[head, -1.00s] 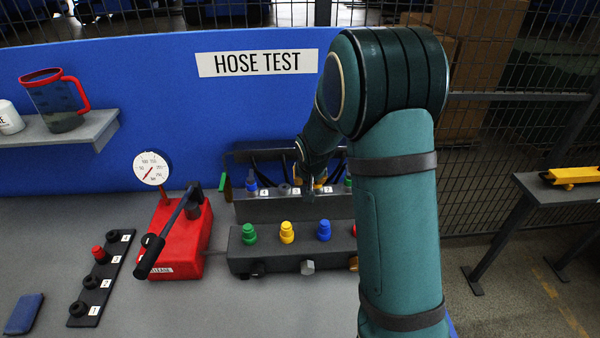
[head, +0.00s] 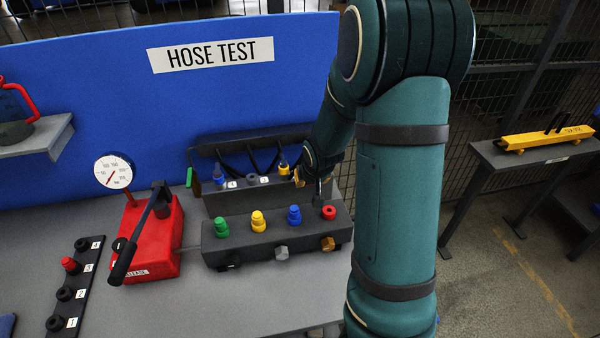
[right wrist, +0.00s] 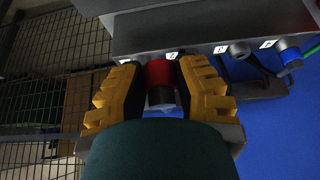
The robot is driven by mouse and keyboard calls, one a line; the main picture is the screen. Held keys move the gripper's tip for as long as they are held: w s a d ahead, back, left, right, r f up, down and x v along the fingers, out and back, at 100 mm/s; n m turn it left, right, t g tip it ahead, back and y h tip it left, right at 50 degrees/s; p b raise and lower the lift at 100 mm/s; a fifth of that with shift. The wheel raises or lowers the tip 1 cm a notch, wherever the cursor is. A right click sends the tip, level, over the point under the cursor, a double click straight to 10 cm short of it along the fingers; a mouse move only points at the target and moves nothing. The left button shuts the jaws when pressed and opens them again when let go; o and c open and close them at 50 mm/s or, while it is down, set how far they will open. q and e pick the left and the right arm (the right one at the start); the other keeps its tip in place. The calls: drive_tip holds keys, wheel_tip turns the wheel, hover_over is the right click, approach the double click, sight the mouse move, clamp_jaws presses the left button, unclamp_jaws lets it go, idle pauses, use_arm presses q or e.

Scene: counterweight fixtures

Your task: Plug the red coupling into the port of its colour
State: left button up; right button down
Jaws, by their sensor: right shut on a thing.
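The red coupling (right wrist: 159,74) is between the two yellow-padded fingers of my right gripper (right wrist: 161,85) in the right wrist view. The gripper is shut on it, beside the numbered hose rack (right wrist: 130,38). In the head view my right gripper (head: 311,182) is at the right end of the rack, behind and above the port block; the held coupling cannot be made out there. The red port (head: 328,212) is at the right end of the port block (head: 232,247), below the gripper. My left gripper is not in view.
Green (head: 221,227), yellow (head: 258,221) and blue (head: 294,215) ports stand left of the red one. A blue coupling (head: 219,177) sits in the rack. A red pump (head: 158,240) with a lever and a strip of black holders (head: 76,285) are at left.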

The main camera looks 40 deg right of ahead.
hover_over(328, 207)
drive_tip(key=s, duration=0.2)
drive_tip(key=shift+w+a+p, duration=0.15)
drive_tip(key=shift+a+p, duration=0.2)
drive_tip(key=shift+a, duration=0.1)
drive_tip(key=shift+f, duration=0.1)
drive_tip(key=shift+f+b, duration=1.1)
drive_tip(key=shift+f, duration=0.15)
drive_tip(key=shift+f+b, duration=1.3)
drive_tip(key=shift+f, duration=0.05)
drive_tip(key=shift+f, duration=0.15)
drive_tip(key=shift+f+b, duration=0.65)
drive_tip(key=shift+b, duration=0.05)
